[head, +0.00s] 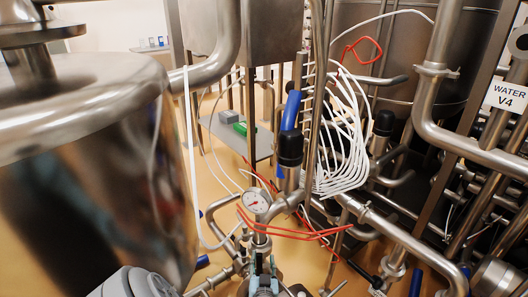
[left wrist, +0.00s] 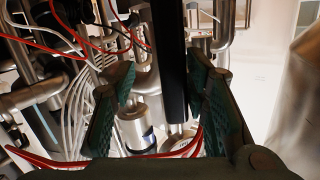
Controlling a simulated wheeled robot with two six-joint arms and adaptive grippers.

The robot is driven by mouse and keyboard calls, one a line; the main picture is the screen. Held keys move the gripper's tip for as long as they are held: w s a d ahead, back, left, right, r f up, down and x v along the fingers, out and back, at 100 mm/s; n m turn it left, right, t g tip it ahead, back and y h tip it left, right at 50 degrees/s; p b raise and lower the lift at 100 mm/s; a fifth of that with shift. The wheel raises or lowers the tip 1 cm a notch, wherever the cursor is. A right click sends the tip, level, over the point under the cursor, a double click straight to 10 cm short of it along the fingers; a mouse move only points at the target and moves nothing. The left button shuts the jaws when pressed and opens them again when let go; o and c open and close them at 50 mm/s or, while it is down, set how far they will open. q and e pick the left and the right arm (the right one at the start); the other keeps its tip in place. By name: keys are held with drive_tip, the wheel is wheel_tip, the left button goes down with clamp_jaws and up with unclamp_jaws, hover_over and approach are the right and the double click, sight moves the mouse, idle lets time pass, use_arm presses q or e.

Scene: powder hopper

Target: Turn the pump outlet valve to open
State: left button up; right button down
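My left gripper (head: 265,270) is low in the middle of the head view, just below a round pressure gauge (head: 256,201). In the left wrist view its two green fingers (left wrist: 162,86) stand apart and open. A long black bar (left wrist: 173,60) shows between them; I cannot tell whether it is a valve handle or whether the fingers touch it. A valve with a blue handle (head: 290,109) and black body (head: 290,149) stands upright above and right of the gauge. No label marks the pump outlet valve. My right gripper is not in view.
A large steel tank (head: 95,170) fills the left. Red cables (head: 290,231) cross near the gauge, and white hoses (head: 342,150) hang behind. Steel pipes (head: 400,240) crowd the right, near a "WATER V4" sign (head: 507,97). Some bare floor shows between them.

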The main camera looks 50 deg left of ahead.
use_arm(q)
drive_tip(key=v, duration=0.7)
drive_tip(key=shift+d, duration=0.2)
drive_tip(key=shift+r, duration=0.1)
idle(0.3)
